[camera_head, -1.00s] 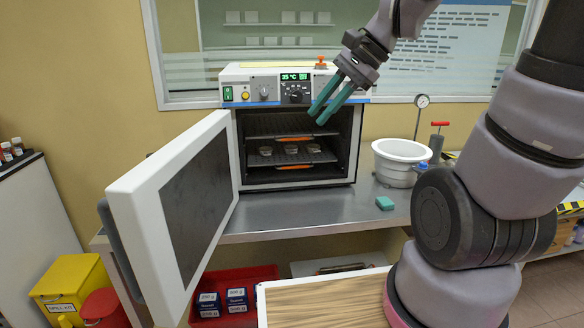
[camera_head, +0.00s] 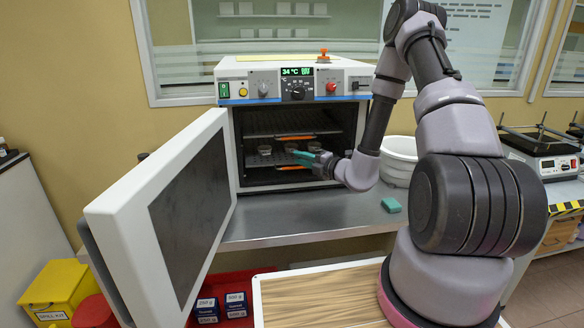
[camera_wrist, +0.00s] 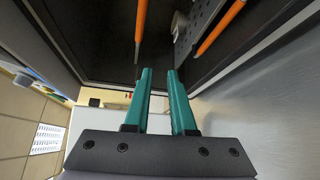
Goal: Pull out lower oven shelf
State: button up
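The white oven (camera_head: 240,90) stands on the bench with its door (camera_head: 165,215) wide open to the left. Inside, the lower shelf (camera_head: 256,161) carries several small metal tins and has an orange handle (camera_head: 293,167) at its front. The upper shelf (camera_head: 270,125) above it has its own orange handle (camera_head: 295,138). My gripper (camera_head: 292,151) is at the oven opening, teal fingers pointing left. In the wrist view, my gripper (camera_wrist: 159,76) is open and empty. The lower handle (camera_wrist: 222,27) and upper handle (camera_wrist: 140,20) lie beyond its fingertips, untouched.
A white basin (camera_head: 398,160) stands right of the oven, behind my forearm. A small teal block (camera_head: 391,205) lies on the metal bench (camera_head: 290,215). Below are a red crate (camera_head: 245,280) with boxes and a yellow bin (camera_head: 58,290). The bench front is mostly clear.

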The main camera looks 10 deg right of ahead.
aim_at(294, 168)
jog(key=w+d+f+m+t+h, duration=0.1)
jog(key=d+f+m+h, duration=0.2)
jog(key=f+m, duration=0.3)
jog(key=shift+n, duration=0.6)
jog(key=x, duration=0.7)
jog(key=f+x, duration=0.1)
jog(key=x, duration=0.2)
jog(key=shift+w+d+f, duration=0.1)
jog(key=shift+w+f, duration=0.05)
jog(key=shift+w, duration=0.2)
grip_shut()
